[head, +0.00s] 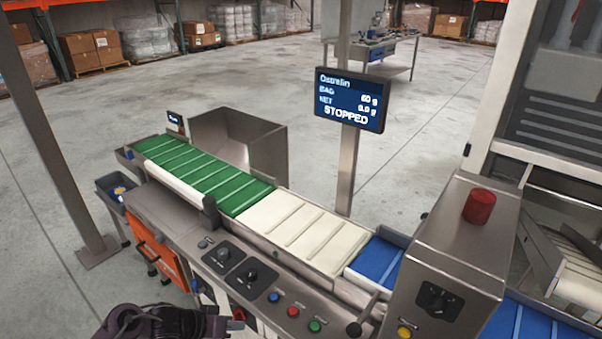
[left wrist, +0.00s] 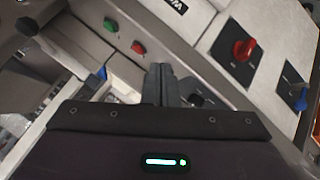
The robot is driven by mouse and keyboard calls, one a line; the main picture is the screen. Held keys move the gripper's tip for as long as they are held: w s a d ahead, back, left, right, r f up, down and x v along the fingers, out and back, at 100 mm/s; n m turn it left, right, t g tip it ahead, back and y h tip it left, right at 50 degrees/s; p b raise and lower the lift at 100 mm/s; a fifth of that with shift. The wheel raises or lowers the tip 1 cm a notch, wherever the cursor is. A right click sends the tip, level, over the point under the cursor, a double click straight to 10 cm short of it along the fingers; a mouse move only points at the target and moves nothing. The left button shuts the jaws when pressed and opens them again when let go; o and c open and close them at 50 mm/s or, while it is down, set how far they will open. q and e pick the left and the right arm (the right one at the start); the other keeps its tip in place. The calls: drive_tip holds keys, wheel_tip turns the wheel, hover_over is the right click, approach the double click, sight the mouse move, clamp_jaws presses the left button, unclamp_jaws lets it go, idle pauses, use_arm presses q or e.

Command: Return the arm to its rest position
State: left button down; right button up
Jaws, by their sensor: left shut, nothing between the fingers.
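My left arm comes in at the bottom of the head view, low in front of the weigher's control panel (head: 255,275). Its dark left gripper (head: 228,322) is partly cut off by the lower picture edge. In the left wrist view the two dark fingers of the gripper (left wrist: 166,82) lie together, shut with nothing between them. Behind them the panel shows a green button (left wrist: 111,25), a red button (left wrist: 138,47) and a red knob (left wrist: 244,49). My right gripper is not in view.
A conveyor with green (head: 205,172), white (head: 300,227) and blue sections runs beyond the panel. A screen (head: 350,99) on a post reads STOPPED. A steel housing with a red top (head: 479,206) stands at right. A grey bin (head: 118,191) hangs at the left end. Open floor lies behind.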

use_arm(q)
drive_tip(key=s+a+f+y, duration=0.15)
drive_tip(key=s+f, duration=0.25)
drive_tip(key=f, duration=0.4)
drive_tip(key=s+a+f+n+y, duration=0.15)
drive_tip(key=s+f, duration=0.25)
drive_tip(key=f, duration=0.4)
drive_tip(key=s+a+f+y, duration=0.15)
drive_tip(key=s+f, duration=0.25)
drive_tip(key=f, duration=0.4)
drive_tip(key=s+f+g+y, duration=0.1)
drive_tip(key=s+f, duration=0.3)
drive_tip(key=s, duration=0.5)
drive_tip(key=s+a+f+m+g+y, duration=0.1)
drive_tip(key=s+f, duration=0.3)
drive_tip(key=s, duration=0.6)
drive_tip(key=s+f+g+y, duration=0.1)
drive_tip(key=s+f, duration=0.4)
drive_tip(key=s, duration=0.5)
drive_tip(key=shift+a+m+g, duration=0.25)
drive_tip(key=shift+m+g, duration=0.1)
drive_tip(key=shift+g, duration=0.25)
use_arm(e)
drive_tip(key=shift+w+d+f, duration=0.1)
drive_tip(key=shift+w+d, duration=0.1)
use_arm(q)
drive_tip(key=shift+f, duration=0.1)
